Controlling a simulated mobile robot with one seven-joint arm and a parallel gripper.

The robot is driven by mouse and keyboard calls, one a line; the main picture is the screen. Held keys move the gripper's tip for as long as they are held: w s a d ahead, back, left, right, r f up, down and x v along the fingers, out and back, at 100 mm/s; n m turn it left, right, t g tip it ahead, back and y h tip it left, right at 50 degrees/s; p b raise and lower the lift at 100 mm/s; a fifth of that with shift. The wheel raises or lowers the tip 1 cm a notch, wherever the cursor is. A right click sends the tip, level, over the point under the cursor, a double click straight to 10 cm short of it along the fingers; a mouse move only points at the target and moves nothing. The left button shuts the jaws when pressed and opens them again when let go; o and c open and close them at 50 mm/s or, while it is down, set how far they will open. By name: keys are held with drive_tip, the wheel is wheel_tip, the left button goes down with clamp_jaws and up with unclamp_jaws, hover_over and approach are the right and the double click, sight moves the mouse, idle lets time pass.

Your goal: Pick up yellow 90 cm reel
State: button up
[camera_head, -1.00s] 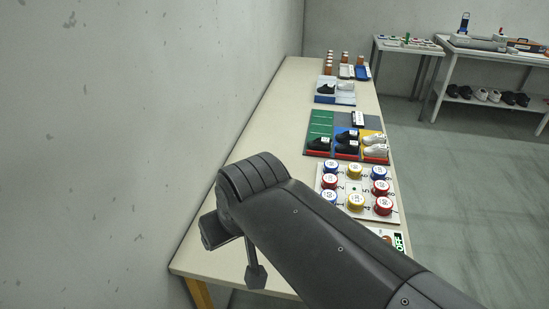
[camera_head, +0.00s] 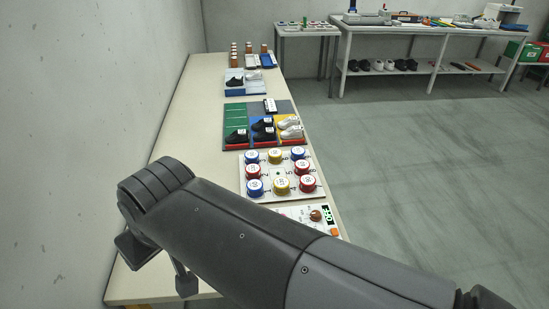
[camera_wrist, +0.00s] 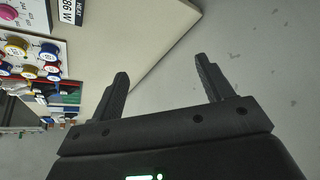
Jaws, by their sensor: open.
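Two yellow-topped reels stand on a white numbered board (camera_head: 309,163) in the head view. One yellow reel (camera_head: 275,157) is in the far row and the other yellow reel (camera_head: 281,185) is in the near row. Their labels are too small to read, so I cannot tell which is 90 cm. In the wrist view, a yellow reel (camera_wrist: 17,46) shows at the left edge. My gripper (camera_wrist: 160,67) is open and empty, with its fingers pointing past the table edge, apart from the reels. In the head view my arm hides part of the near table.
Blue reels (camera_head: 253,171) and red reels (camera_head: 305,167) crowd round the yellow ones. Shoes on coloured trays (camera_head: 264,127) stand beyond. The wall is close on the left; open floor (camera_head: 430,170) lies to the right.

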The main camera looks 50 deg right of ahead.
drive_tip(key=shift+o, duration=0.5)
drive_tip(key=w+d+r+m+g+h, duration=0.1)
drive_tip(key=w+d+r+m+h, duration=0.1)
drive_tip(key=w+d, duration=0.9)
drive_tip(key=m+g, duration=0.1)
drive_tip(key=m, duration=0.4)
hover_over(275, 152)
drive_tip(key=s+a, duration=0.1)
drive_tip(key=a, duration=0.1)
drive_tip(key=shift+h, duration=0.3)
drive_tip(key=f, duration=2.1)
drive_tip(key=shift+s+f, duration=0.2)
drive_tip(key=shift+f, duration=0.2)
drive_tip(key=shift+s+d+x, duration=0.1)
drive_tip(key=shift+d+x, duration=0.05)
drive_tip(key=shift+x, duration=1.45)
drive_tip(key=shift+s+d+x, duration=0.15)
drive_tip(key=shift+d+x, duration=0.05)
drive_tip(key=shift+x, duration=1.4)
